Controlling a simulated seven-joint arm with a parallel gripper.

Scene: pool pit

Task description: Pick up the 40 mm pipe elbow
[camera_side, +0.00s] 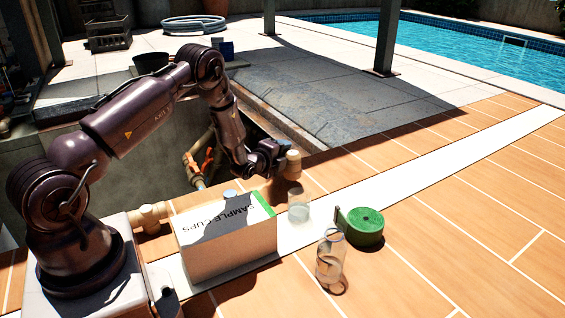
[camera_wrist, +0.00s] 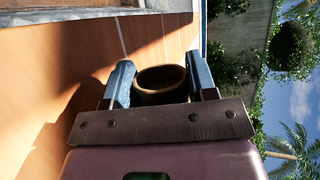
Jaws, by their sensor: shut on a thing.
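The tan pipe elbow (camera_side: 293,164) is in my gripper (camera_side: 279,155), out beyond the box in the side view. In the wrist view the elbow's round open end (camera_wrist: 160,76) shows between the two blue fingers of my gripper (camera_wrist: 159,66), one on each side of it. The gripper is shut on the elbow. The elbow's lower part is hidden in the wrist view. I cannot tell for sure whether its lower end touches the tiles.
A clear cup (camera_side: 299,208), a green tape roll (camera_side: 364,228) and a glass jar (camera_side: 331,256) stand to the right. The open pit (camera_side: 160,165) lies behind.

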